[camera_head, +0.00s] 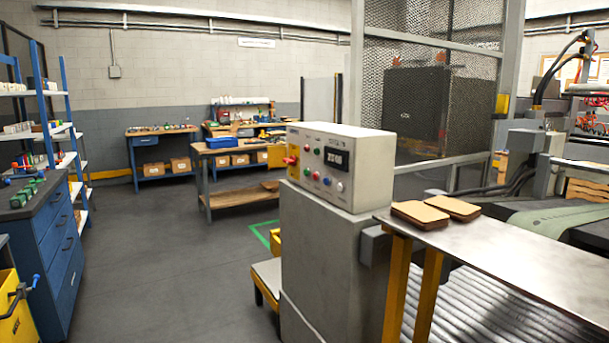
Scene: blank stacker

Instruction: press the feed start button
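A light grey control box (365,165) stands on a grey pedestal (318,245) right of the picture's middle. Its front has a dark display (336,158) with light digits and a row of small coloured buttons (322,178) below it. A red knob (291,160) sits on a yellow panel at the box's left end. The labels are too small to read, so I cannot tell which button is the feed start button. Neither of my grippers is in view.
A metal table (500,255) with brown blocks (420,214) adjoins the pedestal at right, above rollers (480,315). A mesh fence (430,20) stands behind. A blue drawer cabinet (62,245) is at left. Open grey floor (170,270) lies between the cabinet and pedestal.

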